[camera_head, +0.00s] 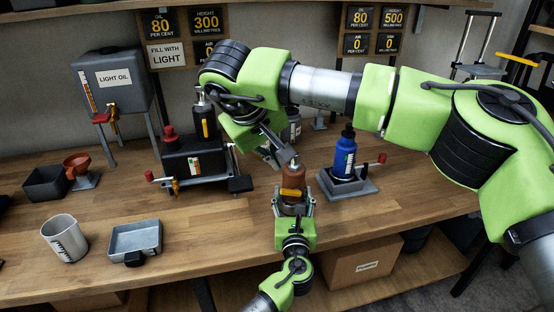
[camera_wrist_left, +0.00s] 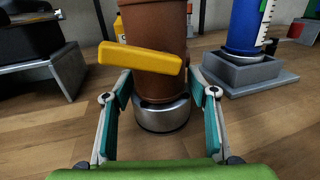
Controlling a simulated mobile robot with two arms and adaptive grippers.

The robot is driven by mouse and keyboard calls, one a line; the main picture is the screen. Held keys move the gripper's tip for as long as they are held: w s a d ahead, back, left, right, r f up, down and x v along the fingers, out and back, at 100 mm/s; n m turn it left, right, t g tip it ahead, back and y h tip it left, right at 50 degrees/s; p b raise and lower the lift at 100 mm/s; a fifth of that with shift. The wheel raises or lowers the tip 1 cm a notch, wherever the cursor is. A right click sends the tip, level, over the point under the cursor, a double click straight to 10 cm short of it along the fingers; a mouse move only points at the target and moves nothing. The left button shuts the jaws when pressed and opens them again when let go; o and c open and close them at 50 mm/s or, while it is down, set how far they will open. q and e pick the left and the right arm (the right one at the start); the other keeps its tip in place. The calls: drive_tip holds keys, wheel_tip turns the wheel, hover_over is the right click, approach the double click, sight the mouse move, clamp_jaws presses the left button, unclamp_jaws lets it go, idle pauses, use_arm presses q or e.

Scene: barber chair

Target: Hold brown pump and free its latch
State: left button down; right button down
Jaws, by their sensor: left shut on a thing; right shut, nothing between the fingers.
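The brown pump (camera_head: 292,177) stands upright near the front edge of the wooden bench. In the left wrist view its brown body (camera_wrist_left: 155,25) sits on a silver base (camera_wrist_left: 163,115). Its yellow latch (camera_wrist_left: 140,60) lies across the front, slightly tilted, and also shows in the head view (camera_head: 292,194). My left gripper (camera_head: 293,208) comes from the front and is shut on the pump low down, one finger on each side of the base. My right gripper (camera_head: 284,149) is shut and empty, pointing down beside the pump's top; I cannot tell whether it touches. Its arm hides the bench behind.
A blue bottle (camera_head: 344,157) stands in a grey holder (camera_head: 362,187) right of the pump. A black machine (camera_head: 192,158) with red knobs is at left. A grey tray (camera_head: 134,239) and a measuring cup (camera_head: 64,239) stand at the front left. A light oil tank (camera_head: 112,88) is behind.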

use_arm(q)
drive_tip(key=c, duration=0.8)
unclamp_jaws()
